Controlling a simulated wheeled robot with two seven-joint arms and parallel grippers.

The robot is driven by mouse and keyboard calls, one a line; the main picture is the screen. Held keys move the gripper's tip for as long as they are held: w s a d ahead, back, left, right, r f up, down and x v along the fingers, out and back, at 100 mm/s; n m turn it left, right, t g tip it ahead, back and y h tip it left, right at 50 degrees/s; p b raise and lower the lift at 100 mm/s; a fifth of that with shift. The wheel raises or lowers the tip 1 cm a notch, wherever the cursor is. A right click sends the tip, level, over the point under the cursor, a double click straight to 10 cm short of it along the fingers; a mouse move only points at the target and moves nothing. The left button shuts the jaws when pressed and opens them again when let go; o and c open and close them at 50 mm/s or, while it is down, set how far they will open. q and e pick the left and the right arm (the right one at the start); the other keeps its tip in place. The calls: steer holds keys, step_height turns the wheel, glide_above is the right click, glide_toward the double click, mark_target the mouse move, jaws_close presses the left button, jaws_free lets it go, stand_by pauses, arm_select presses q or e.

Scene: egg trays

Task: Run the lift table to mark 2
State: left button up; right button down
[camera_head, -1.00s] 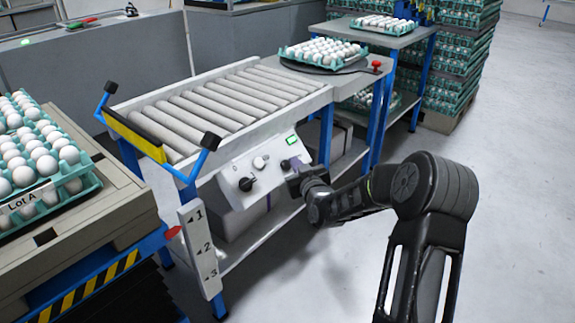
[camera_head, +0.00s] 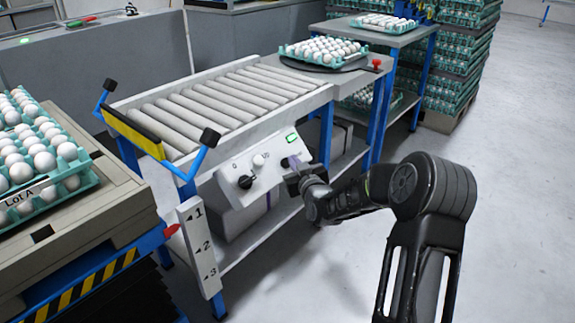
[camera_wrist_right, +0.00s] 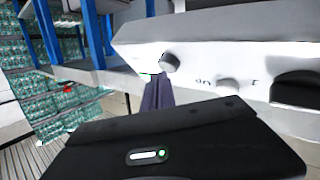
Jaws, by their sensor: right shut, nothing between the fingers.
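The lift table (camera_head: 95,262) stands at the left, bearing a tray of white eggs labelled Lot A (camera_head: 50,188). Its red pointer (camera_head: 171,230) faces the white mark board (camera_head: 196,230) numbered 1 to 3, and looks between 1 and 2 from this angle. The white control panel (camera_head: 262,180) hangs below the roller conveyor's end, with a black knob (camera_head: 245,182), a pale button (camera_head: 258,160) and a lit green display (camera_head: 292,138). My right gripper (camera_head: 291,163) is shut at the panel's right part. In the wrist view its fingertips (camera_wrist_right: 156,80) are beside a grey button (camera_wrist_right: 170,63); contact is unclear.
The roller conveyor (camera_head: 215,105) stands behind the panel and leads to a turntable with an egg tray (camera_head: 323,52). A red button (camera_head: 376,64) is beside it. Stacked egg trays (camera_head: 455,60) stand at the back right. The floor at right is clear.

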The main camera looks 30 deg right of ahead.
steer(key=shift+w+a+f+b, duration=0.1)
steer(key=shift+w+f+b, duration=0.3)
steer(key=shift+b, duration=0.15)
stand_by(0.8)
stand_by(3.5)
steer(key=shift+s+r, duration=0.65)
steer(key=shift+r, duration=0.05)
steer(key=shift+s+d+r, duration=0.1)
steer(key=shift+d, duration=0.1)
steer(key=s+r+p, duration=0.1)
steer(key=s+d+r+p, duration=0.1)
steer(key=s+r, duration=0.1)
steer(key=shift+s, duration=0.2)
stand_by(0.9)
